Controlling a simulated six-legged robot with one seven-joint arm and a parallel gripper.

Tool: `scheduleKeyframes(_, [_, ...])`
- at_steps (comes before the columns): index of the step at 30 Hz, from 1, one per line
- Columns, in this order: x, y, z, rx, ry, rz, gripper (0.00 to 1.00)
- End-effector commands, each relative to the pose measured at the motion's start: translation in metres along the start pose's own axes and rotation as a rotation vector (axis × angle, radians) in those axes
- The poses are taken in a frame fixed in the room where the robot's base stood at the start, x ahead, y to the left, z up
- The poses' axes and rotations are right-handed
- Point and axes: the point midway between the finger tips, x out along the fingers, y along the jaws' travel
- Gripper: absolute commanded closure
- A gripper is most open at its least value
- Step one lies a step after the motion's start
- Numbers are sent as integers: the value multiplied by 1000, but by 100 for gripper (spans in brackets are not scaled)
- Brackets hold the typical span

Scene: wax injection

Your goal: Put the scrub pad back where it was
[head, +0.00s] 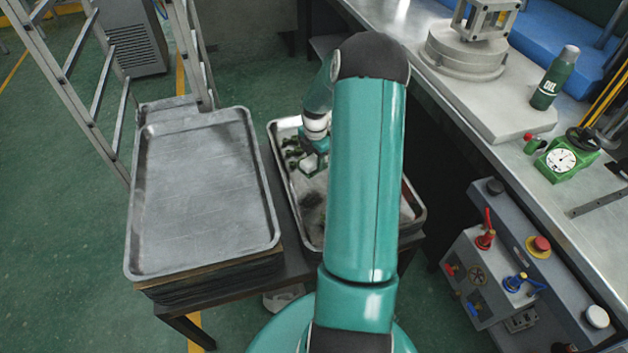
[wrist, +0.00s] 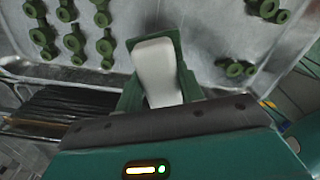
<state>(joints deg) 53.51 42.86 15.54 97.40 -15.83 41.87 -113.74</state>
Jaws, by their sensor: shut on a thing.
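My gripper (head: 314,157) is low over the right metal tray (head: 277,130), at its left part. In the wrist view it is shut on a pale white block with rounded edges (wrist: 157,72), which I take to be the scrub pad. Dark green shapes flank the block on both sides. The block points toward the tray floor, between groups of small green ring-shaped parts (wrist: 75,41). I cannot tell whether it touches the tray. My arm hides much of this tray in the head view.
An empty metal tray (head: 205,185) tops a stack at the left. A ladder (head: 92,95) stands behind it. The workbench at the right holds an oil bottle (head: 556,78), a green dial gauge (head: 562,160) and a round metal fixture (head: 467,50). A control box (head: 490,270) sits below.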

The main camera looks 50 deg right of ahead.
Motion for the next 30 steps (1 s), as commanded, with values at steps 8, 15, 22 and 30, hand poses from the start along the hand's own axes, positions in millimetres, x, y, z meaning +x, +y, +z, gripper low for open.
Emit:
scheduleKeyframes(8, [49, -1, -1, 1, 1, -1, 84])
scheduleKeyframes(15, [75, 0, 0, 0, 2, -2, 84])
scheduleKeyframes(22, [90, 2, 1, 1, 0, 1, 84])
scheduleKeyframes(30, [94, 2, 1, 1, 0, 0, 84])
